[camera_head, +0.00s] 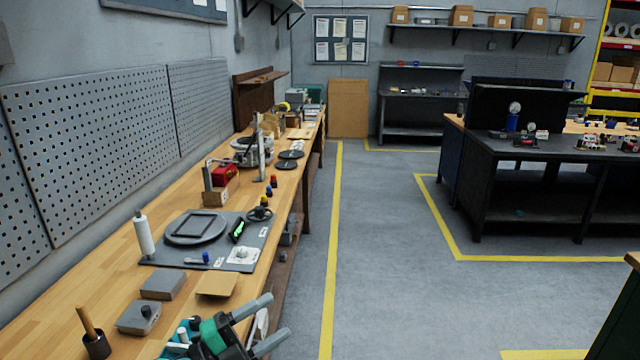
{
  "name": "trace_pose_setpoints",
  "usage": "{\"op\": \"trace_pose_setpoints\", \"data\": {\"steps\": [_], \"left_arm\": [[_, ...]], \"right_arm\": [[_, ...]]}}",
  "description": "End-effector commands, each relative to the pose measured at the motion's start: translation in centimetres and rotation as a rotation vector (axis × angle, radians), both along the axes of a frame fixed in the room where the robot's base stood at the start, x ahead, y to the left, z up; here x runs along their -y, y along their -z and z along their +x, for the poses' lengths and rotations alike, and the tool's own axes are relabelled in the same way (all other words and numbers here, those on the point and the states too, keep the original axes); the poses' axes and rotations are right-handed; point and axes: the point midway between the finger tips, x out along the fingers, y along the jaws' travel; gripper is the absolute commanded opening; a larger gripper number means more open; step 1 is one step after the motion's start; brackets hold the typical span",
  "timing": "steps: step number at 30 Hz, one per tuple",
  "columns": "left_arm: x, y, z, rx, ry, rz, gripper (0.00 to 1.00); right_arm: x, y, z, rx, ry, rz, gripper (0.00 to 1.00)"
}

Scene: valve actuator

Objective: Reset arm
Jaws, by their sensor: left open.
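My left gripper (278,315) is at the bottom of the head view, at the front edge of the wooden workbench. It has a teal and black body and two grey fingers that stand apart, with nothing between them. My right gripper is not in view. A dark grey board (232,262) lies on the bench beyond the gripper. On it are a round grey plate (195,228) with a square frame, a black and green part (237,230), a white square part (243,255) and a small dark handwheel (260,214). The gripper is apart from all of these.
Near the gripper lie a grey box with a knob (138,318), a flat grey block (163,286), a tan plate (217,284) and a dark cup with a wooden handle (95,343). A white cylinder (144,234) stands upright. The floor (400,290) to the right is clear.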

Motion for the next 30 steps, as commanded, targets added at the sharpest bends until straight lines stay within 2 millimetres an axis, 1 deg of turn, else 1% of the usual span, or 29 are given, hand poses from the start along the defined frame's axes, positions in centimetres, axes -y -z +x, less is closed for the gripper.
{"op": "trace_pose_setpoints", "data": {"steps": [1, 4, 6, 8, 9, 11, 12, 14, 16, 17, 18, 20, 21, 23, 24, 26, 27, 30], "left_arm": [[-0.6, -0.5, -0.1, -0.024, -0.062, -0.088, 0.66], [-2.8, -1.1, 0.1, -0.09, -0.208, -0.251, 0.66], [-4.6, -0.9, 0.3, -0.15, -0.318, -0.351, 0.66], [-6.3, -0.2, 0.3, -0.214, -0.414, -0.426, 0.66], [-7.4, 0.5, 0.2, -0.263, -0.479, -0.472, 0.66], [-9.1, 1.8, -0.1, -0.343, -0.575, -0.531, 0.66], [-10.2, 2.9, -0.5, -0.4, -0.64, -0.565, 0.66], [-11.7, 4.8, -1.2, -0.494, -0.736, -0.606, 0.66], [-13.2, 7.3, -2.4, -0.614, -0.842, -0.641, 0.66], [-13.7, 8.4, -3.1, -0.669, -0.887, -0.652, 0.66], [-14.4, 10.0, -4.1, -0.745, -0.945, -0.66, 0.66], [-15.1, 12.3, -5.8, -0.864, -1.026, -0.665, 0.66], [-15.5, 13.9, -7.2, -0.947, -1.076, -0.663, 0.66], [-15.8, 16.2, -9.5, -1.075, -1.142, -0.648, 0.66], [-15.9, 17.6, -11.1, -1.157, -1.181, -0.633, 0.66], [-15.8, 19.3, -13.4, -1.274, -1.227, -0.606, 0.66], [-15.7, 20.3, -14.9, -1.345, -1.251, -0.585, 0.66], [-15.2, 22.0, -18.4, -1.501, -1.292, -0.531, 0.66]], "right_arm": [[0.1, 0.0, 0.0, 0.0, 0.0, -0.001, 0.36], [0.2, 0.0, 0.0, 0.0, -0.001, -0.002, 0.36], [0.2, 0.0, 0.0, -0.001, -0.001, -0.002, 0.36], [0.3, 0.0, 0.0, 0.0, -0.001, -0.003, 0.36], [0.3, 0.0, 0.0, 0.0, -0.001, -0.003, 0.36], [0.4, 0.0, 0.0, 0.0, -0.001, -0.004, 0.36], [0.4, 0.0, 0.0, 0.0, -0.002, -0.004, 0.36], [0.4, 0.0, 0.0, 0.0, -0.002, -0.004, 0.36], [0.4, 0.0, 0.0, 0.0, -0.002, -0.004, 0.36], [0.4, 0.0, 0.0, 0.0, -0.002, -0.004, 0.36], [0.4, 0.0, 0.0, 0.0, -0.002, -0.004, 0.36], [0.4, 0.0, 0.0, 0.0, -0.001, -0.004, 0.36], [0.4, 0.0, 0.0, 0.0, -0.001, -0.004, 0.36], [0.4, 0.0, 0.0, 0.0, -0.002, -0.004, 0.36], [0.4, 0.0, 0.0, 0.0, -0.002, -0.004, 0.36], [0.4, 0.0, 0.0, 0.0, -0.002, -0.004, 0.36], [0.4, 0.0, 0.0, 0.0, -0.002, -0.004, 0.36], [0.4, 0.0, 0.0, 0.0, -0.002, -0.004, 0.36]]}}
